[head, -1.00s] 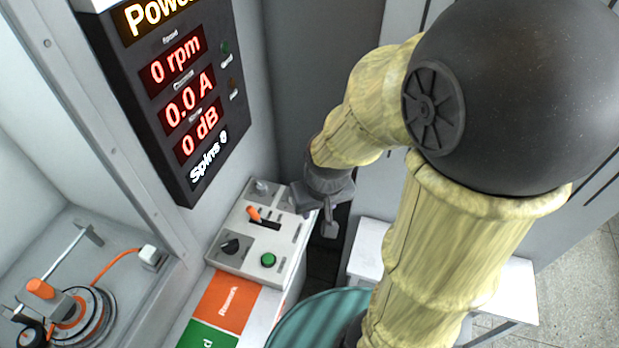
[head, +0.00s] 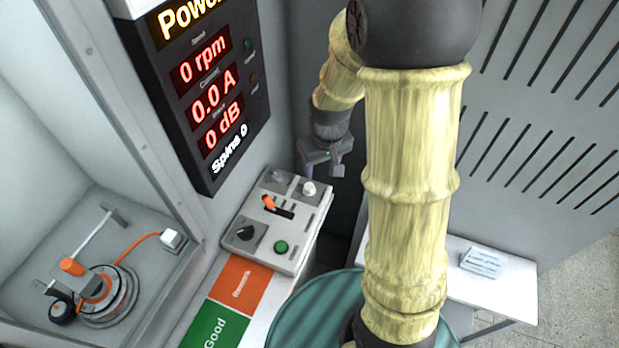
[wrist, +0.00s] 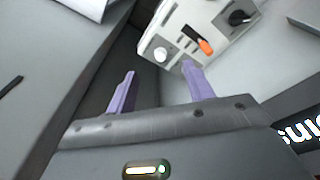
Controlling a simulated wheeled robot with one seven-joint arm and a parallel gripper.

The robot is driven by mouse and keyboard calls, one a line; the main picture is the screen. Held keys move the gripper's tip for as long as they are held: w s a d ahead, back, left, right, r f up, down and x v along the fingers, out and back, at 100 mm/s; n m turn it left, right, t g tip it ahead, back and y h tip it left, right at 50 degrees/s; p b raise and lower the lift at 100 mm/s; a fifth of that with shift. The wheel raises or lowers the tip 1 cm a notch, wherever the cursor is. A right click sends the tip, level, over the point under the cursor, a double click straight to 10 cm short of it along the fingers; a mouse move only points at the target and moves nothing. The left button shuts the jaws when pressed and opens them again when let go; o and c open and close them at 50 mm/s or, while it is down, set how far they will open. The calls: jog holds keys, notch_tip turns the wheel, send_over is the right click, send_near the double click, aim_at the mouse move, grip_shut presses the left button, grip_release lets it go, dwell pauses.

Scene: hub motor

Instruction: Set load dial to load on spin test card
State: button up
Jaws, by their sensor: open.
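The grey control box (head: 240,255) carries a black knob (head: 246,233) at its front left and a white knob (head: 309,188) at its back right. Their labels are too small to read, so I cannot tell which is the load dial. My gripper (head: 318,168) is open and empty, by the back right end of the box. In the wrist view, the white knob (wrist: 160,54) lies between and beyond the open purple fingers (wrist: 159,70), and the black knob (wrist: 240,17) is farther right. A small printed card (head: 482,262) stands on the side table, its text unreadable.
The box also has an orange lever (head: 268,202) and a green button (head: 281,247). The display panel (head: 205,172) hangs at the left, reading zeros. A motor rig (head: 105,295) sits in the left bay. Orange and green pads (head: 240,284) lie before the box.

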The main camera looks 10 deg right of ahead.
jog(key=w+f+n+g+p, duration=0.15)
jog(key=w+p, duration=0.25)
jog(key=w, duration=0.4)
jog(key=n+p, duration=0.2)
jog(key=n, duration=0.1)
send_over(309, 186)
notch_tip(309, 186, down, 5)
jog(key=shift+r, duration=0.15)
notch_tip(309, 186, down, 17)
jog(key=p, duration=0.5)
jog(key=shift+w, duration=0.1)
jog(key=c, duration=1)
jog(key=shift+o, duration=0.2)
jog(key=shift+m, duration=0.25)
